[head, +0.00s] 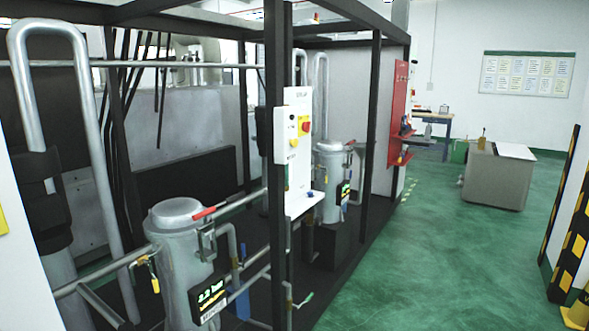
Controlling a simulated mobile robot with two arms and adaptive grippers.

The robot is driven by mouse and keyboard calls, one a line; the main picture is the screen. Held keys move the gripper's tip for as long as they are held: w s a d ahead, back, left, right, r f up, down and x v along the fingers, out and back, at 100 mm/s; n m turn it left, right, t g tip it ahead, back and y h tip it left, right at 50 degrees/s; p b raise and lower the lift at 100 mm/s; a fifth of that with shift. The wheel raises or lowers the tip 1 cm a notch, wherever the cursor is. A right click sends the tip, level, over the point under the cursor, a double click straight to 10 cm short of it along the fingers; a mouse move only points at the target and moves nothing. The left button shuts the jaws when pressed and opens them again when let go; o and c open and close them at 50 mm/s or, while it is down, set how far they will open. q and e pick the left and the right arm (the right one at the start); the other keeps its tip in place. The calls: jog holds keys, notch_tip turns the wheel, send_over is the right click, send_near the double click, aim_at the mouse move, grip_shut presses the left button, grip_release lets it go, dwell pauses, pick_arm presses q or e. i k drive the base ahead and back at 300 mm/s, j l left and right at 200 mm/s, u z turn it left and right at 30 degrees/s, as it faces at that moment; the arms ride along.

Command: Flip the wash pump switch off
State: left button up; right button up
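A white control panel (297,150) is mounted on the dark frame post near the middle of the head view. It carries a red knob on a yellow plate (304,126) and small yellow parts (293,142) at its left edge. The panel's lettering is too small to read, so I cannot tell which part is the wash pump switch or how it is set. Neither of my grippers is in view.
Metal filter housings (180,250) with pipes and a red-handled valve (204,213) stand inside the dark frame. Green floor (420,260) is open to the right. A grey cabinet (497,178) stands farther back. A yellow-black striped barrier (570,245) is at the right edge.

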aim_at(306, 126)
jog(key=u, duration=0.35)
jog(key=i+l+u, duration=0.5)
jog(key=l, duration=0.25)
jog(key=i+l+u, duration=0.25)
jog(key=l, duration=0.15)
jog(key=i+l, duration=0.15)
jog(key=l, duration=0.25)
jog(key=i+l, duration=0.1)
jog(key=l, duration=0.35)
jog(key=i+l+u, duration=0.1)
jog(key=l, duration=0.3)
jog(key=i+l, duration=0.15)
jog(key=l, duration=0.3)
jog(key=i+l, duration=0.1)
jog(key=l, duration=0.35)
